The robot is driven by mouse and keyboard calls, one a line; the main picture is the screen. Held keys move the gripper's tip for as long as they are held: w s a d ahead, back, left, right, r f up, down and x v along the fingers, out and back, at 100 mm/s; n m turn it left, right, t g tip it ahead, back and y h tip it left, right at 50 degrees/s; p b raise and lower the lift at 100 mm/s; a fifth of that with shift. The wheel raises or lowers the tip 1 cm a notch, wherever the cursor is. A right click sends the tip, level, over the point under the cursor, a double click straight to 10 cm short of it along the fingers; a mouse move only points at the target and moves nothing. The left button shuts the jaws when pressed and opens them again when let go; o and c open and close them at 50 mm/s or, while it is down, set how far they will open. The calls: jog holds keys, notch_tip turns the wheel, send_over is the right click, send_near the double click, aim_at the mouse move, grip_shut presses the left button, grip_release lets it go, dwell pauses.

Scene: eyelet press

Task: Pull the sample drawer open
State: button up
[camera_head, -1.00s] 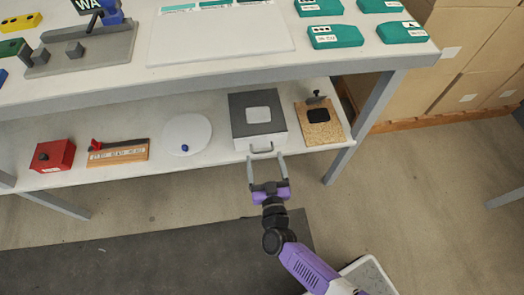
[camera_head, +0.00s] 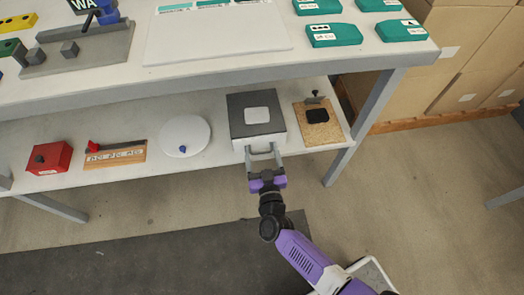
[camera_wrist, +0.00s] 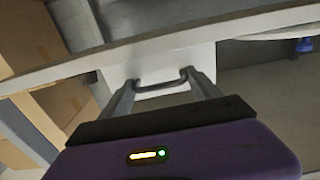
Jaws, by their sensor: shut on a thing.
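The sample drawer unit (camera_head: 240,130) is a white box with a dark grey top and a pale label, on the lower shelf right of centre. Its grey bar handle (camera_wrist: 160,84) sticks out from the white front (camera_wrist: 200,58) in the wrist view. My gripper (camera_head: 263,153) reaches in from the front, with one finger at each end of the handle, shut on it. The fingertips partly hide the handle in the head view. No gap shows between the drawer front and the box.
On the lower shelf (camera_head: 215,165), a cork board with a black pad (camera_head: 318,116) stands close to the right. A white round disc (camera_head: 185,135), a wooden block (camera_head: 115,156) and a red box (camera_head: 48,158) are to the left.

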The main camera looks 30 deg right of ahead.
jog(key=shift+d, duration=0.15)
grip_shut()
jog(key=p+v, duration=0.3)
jog(key=v, duration=0.9)
jog(key=shift+s, duration=0.4)
jog(key=o, duration=1.6)
grip_release()
jog(key=v, duration=0.7)
jog(key=shift+s+a+p, duration=0.25)
jog(key=shift+s+p, duration=0.05)
jog(key=shift+p, duration=0.15)
